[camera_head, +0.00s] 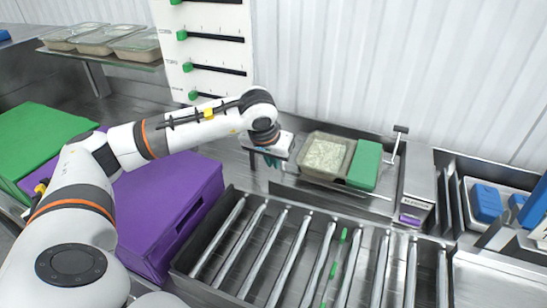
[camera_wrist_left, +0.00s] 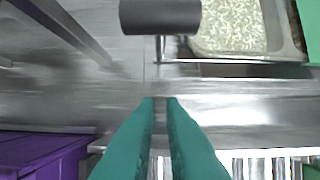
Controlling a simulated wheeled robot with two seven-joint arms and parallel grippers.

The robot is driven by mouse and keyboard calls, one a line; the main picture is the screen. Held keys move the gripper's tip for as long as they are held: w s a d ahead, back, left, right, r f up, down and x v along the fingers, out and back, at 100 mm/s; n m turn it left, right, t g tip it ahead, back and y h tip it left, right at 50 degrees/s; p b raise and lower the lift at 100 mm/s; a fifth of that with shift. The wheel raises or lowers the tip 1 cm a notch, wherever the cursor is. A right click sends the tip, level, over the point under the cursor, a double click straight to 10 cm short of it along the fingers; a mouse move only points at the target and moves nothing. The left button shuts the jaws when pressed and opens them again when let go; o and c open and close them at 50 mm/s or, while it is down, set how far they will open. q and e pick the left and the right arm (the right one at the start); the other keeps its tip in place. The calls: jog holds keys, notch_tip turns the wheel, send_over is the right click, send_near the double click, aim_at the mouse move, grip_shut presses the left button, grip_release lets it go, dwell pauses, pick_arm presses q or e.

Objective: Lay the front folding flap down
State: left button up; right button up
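My left gripper (camera_head: 271,160) hangs at the left end of the metal station that holds a rice pan. In the left wrist view its two teal fingers (camera_wrist_left: 160,100) point forward with a narrow gap and nothing between them. A dark cylindrical grip (camera_wrist_left: 160,17) on a thin rod lies just beyond the fingertips, apart from them. A similar lever with a dark grip (camera_head: 401,129) stands upright at the station's right end. I cannot make out the front flap for certain; the arm hides the station's left end. My right gripper is not in view.
The pan of rice (camera_head: 325,156) sits beside a green block (camera_head: 365,165). A roller conveyor (camera_head: 212,262) runs in front. A purple bin (camera_head: 165,220) and green board (camera_head: 40,140) are at left. Blue items (camera_head: 487,203) lie at right.

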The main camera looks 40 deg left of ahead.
pick_arm(q)
jog(key=shift+s+d+f+b, duration=0.25)
jog(key=shift+s+f+b, duration=0.25)
jog(key=shift+s, duration=0.45)
jog(key=shift+s+d+f+b, duration=0.2)
jog(key=shift+s+f+b, duration=0.15)
jog(key=shift+s+b, duration=0.45)
jog(key=shift+s+d+f+b, duration=0.25)
jog(key=shift+s+f+b, duration=0.2)
jog(key=shift+s, duration=0.65)
jog(key=shift+r, duration=0.1)
jog(key=shift+s+d+f+b, duration=0.1)
jog(key=shift+s+f+b, duration=0.2)
jog(key=shift+s+b, duration=0.1)
jog(key=shift+s+d+f+b, duration=0.2)
jog(key=shift+s+f+b, duration=0.15)
jog(key=shift+s+b, duration=0.45)
jog(key=shift+s+d+f+b, duration=0.25)
jog(key=shift+s+f+b, duration=0.25)
jog(key=shift+s, duration=0.55)
jog(key=shift+s+d+f+b, duration=0.25)
jog(key=shift+s+b, duration=0.45)
jog(key=shift+s, duration=0.2)
jog(key=o, duration=1.1)
